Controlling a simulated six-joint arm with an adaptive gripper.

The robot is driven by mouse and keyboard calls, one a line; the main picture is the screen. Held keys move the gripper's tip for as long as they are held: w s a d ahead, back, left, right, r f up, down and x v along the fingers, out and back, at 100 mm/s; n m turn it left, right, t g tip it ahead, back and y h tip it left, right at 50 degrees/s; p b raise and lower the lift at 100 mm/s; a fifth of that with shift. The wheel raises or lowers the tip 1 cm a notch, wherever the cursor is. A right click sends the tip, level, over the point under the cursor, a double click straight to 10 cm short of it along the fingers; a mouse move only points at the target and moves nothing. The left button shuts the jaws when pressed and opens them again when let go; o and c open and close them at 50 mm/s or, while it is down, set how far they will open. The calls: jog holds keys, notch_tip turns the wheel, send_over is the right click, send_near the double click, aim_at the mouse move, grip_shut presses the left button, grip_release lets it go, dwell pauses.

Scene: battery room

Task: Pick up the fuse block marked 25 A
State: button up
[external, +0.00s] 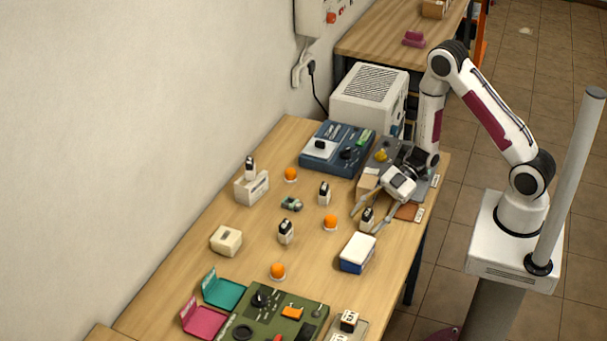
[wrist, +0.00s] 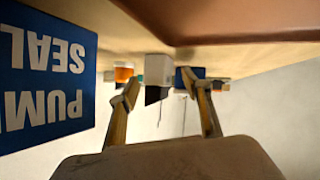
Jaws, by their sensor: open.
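Several small white fuse blocks with black tops stand on the table. One fuse block (external: 367,216) is at my gripper (external: 364,221), near the table's right edge. Others stand at the middle (external: 324,193), to the left of it (external: 286,232) and in a pale holder (external: 250,168). Their ratings are too small to read, so I cannot tell which is 25 A. In the upside-down wrist view, a white and black block (wrist: 157,70) shows between the open, empty fingers of my gripper (wrist: 161,88); they do not visibly touch it.
An orange dome (external: 330,222) is just left of my gripper. A blue instrument (external: 337,148) is behind, and a green panel (external: 275,318) is in front.

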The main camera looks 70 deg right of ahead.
aim_at(368, 213)
grip_shut()
jog(key=shift+r, duration=0.2)
dwell(0.4)
jog(key=shift+r, duration=4.85)
